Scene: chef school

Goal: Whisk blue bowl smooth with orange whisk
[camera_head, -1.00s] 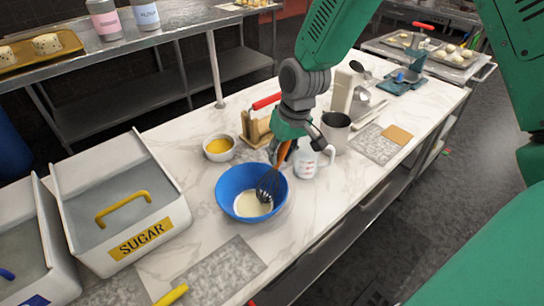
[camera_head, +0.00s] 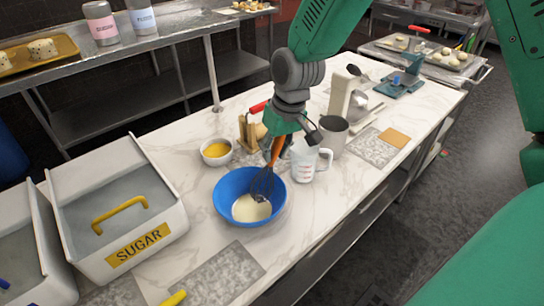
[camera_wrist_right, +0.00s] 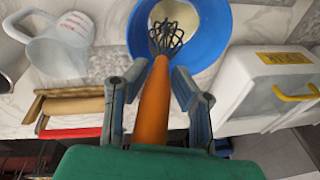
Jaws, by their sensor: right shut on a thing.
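The blue bowl (camera_head: 226,203) stands on the marble counter with a pale cream mixture in its bottom. The orange whisk (camera_head: 276,150) has an orange handle and dark wires. My right gripper (camera_head: 283,138) is shut on its handle and holds it tilted, with the wires inside the bowl at the mixture's far edge. In the right wrist view, the fingers of my right gripper (camera_wrist_right: 155,95) flank the orange handle (camera_wrist_right: 153,105), and the wires reach into the blue bowl (camera_wrist_right: 205,45). My left gripper is not in view.
A white bowl of yellow liquid (camera_head: 216,159) stands behind the blue bowl. A clear measuring jug (camera_head: 303,163) and a grey metal cup (camera_head: 333,138) stand close to its right. The sugar bin (camera_head: 165,222) is at left. The counter's front right is clear.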

